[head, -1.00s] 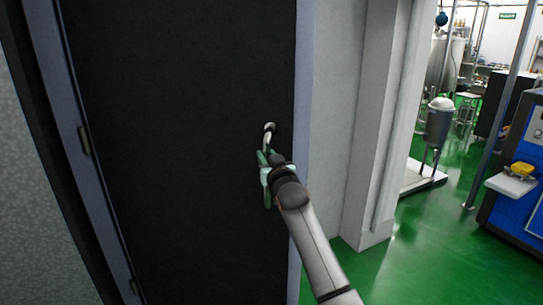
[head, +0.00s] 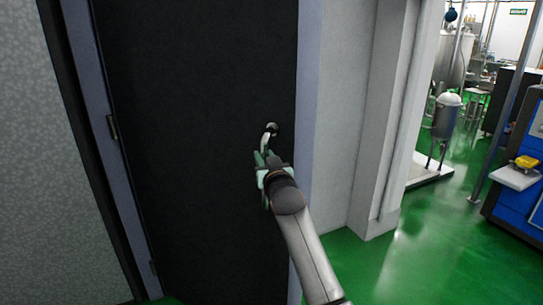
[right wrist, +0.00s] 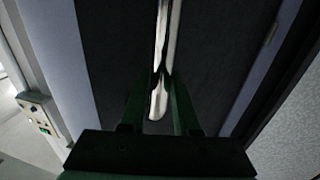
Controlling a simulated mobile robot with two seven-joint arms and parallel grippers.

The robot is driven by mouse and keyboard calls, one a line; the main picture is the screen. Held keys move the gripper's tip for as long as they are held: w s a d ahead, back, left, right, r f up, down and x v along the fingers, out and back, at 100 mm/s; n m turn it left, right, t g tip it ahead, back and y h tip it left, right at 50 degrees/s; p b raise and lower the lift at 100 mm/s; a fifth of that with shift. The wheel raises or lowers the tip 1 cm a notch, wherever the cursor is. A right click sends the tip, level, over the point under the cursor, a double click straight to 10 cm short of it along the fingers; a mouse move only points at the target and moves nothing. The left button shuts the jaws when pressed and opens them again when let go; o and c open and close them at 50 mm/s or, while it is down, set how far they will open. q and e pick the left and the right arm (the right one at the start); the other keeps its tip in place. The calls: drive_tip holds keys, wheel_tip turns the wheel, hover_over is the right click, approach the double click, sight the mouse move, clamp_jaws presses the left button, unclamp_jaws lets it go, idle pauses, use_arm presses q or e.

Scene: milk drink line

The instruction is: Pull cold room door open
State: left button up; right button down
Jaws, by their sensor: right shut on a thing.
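The cold room door (head: 190,120) is a tall dark panel in a grey-lilac frame, with hinges on its left side. It looks about flush with its frame; I cannot tell whether it is slightly ajar. Its pale metal handle (head: 269,133) is near the right edge. My right gripper (head: 262,160) is shut on the handle, its green fingers hiding part of it. In the right wrist view the handle (right wrist: 161,60) runs down between the two fingers of the gripper (right wrist: 160,95). My left gripper is not in view.
A pale wall with a pillar (head: 388,120) stands right of the door. Green floor (head: 420,260) is clear at the lower right. A steel tank (head: 446,115) and a blue machine (head: 520,205) stand farther right. A small control panel (right wrist: 36,108) shows in the right wrist view.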

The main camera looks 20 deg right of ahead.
drive_tip(key=shift+s+a+r, duration=0.2)
drive_tip(key=shift+a, duration=0.4)
drive_tip(key=c, duration=1.1)
unclamp_jaws()
drive_tip(key=o, duration=0.4)
drive_tip(key=shift+w+f, duration=0.1)
drive_tip(key=shift+o, duration=0.2)
drive_tip(key=shift+d, duration=0.1)
